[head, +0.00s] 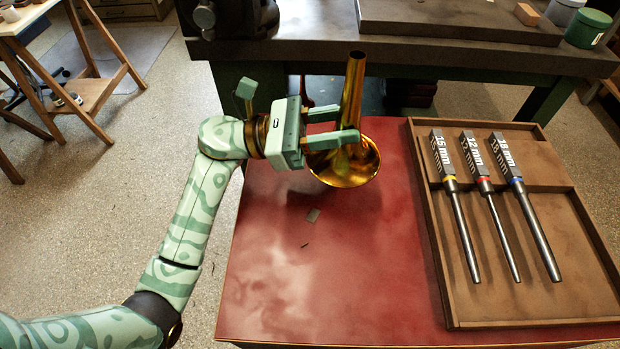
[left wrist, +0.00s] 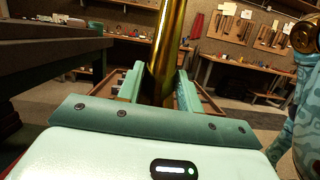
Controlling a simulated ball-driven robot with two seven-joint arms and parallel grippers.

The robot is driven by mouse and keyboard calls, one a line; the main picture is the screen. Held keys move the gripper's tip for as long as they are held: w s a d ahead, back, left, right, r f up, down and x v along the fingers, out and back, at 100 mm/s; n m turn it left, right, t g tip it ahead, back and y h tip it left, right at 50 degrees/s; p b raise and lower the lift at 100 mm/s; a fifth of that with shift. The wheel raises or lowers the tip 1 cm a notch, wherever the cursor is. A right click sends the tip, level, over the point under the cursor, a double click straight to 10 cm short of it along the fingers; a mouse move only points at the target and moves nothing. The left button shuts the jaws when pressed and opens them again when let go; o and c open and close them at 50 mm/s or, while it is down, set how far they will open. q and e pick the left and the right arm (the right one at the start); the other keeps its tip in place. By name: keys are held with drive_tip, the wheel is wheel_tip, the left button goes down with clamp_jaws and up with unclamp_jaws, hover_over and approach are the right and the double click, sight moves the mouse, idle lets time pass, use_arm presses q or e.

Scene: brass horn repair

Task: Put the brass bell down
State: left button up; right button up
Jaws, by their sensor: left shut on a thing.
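The brass bell (head: 353,98) is a shiny gold horn with a long narrow tube pointing up and a wide flare at the bottom. My left gripper (head: 337,127) is shut on its tube, just above the flare. The bell stands nearly upright over the far part of the red table top (head: 320,260). I cannot tell whether the flare touches the surface. In the left wrist view the tube (left wrist: 167,50) rises between the two green fingers (left wrist: 160,92); the flare is hidden there. My right gripper is not in view.
A wooden tray (head: 437,255) with three labelled steel mandrels (head: 503,225) fills the right side of the red table. The front left is clear. A dark workbench (head: 440,55) stands behind.

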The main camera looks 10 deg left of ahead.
sight(334, 160)
use_arm(q)
drive_tip(key=s+a+f, duration=0.1)
drive_tip(key=f, duration=0.1)
drive_tip(key=s+a+f+b, duration=0.1)
drive_tip(key=f, duration=0.1)
drive_tip(key=s+a+f+b, duration=0.1)
drive_tip(key=shift+s+a+f, duration=0.2)
drive_tip(key=shift+a+f, duration=0.05)
drive_tip(key=shift+f, duration=0.15)
drive_tip(key=f, duration=0.1)
drive_tip(key=f+b, duration=0.1)
drive_tip(key=f, duration=0.1)
drive_tip(key=shift+s+a+f+b, duration=0.15)
drive_tip(key=shift+a+f+b, duration=0.1)
drive_tip(key=shift+f+b, duration=0.1)
drive_tip(key=o, duration=1.1)
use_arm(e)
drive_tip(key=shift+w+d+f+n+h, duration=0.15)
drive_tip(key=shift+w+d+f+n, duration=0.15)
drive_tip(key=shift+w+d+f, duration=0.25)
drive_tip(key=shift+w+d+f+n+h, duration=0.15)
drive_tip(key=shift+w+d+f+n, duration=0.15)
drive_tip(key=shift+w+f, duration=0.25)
use_arm(q)
drive_tip(key=shift+o, duration=0.2)
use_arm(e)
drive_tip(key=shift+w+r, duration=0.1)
